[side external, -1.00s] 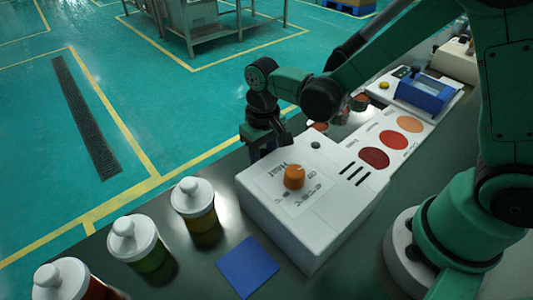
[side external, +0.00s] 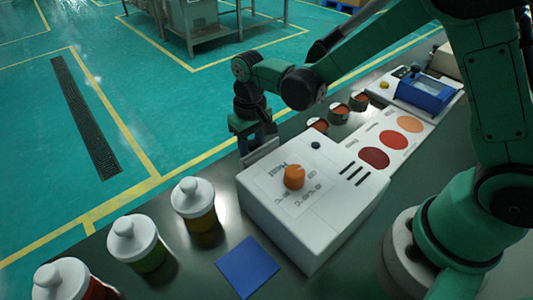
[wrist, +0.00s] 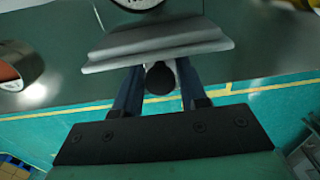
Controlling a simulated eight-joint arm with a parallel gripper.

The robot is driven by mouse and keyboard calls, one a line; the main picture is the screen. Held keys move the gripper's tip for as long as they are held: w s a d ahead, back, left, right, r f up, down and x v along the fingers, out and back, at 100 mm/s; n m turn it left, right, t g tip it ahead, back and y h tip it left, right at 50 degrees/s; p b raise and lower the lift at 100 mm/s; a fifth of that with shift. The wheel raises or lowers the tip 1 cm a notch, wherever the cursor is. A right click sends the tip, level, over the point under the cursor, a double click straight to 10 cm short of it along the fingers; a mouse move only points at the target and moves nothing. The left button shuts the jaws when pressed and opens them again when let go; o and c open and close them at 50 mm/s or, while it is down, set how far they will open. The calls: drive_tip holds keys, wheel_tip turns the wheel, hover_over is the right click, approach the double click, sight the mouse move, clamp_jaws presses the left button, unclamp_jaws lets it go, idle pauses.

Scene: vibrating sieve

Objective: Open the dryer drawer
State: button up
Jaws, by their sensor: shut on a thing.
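The dryer is a white box (side external: 300,215) with an orange knob on top, in the middle of the side external view. At its far left end a pale drawer front (side external: 260,151) stands out from the box. In the wrist view the drawer front (wrist: 155,42) is a grey-white panel with a round black knob (wrist: 160,78). My gripper (side external: 257,140) is beside the panel, on its outer side. In the wrist view the fingers of my gripper (wrist: 159,86) are on both sides of the black knob, shut on it. The drawer's inside cannot be made out.
Three white-lidded jars (side external: 193,205) stand at the left and front, with a blue square (side external: 248,267) beside them. Several small cups (side external: 338,112) stand behind the dryer. A white panel with coloured discs (side external: 393,140) and a blue device (side external: 425,93) are to the right.

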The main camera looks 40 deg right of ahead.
drive_tip(key=shift+w, duration=1.95)
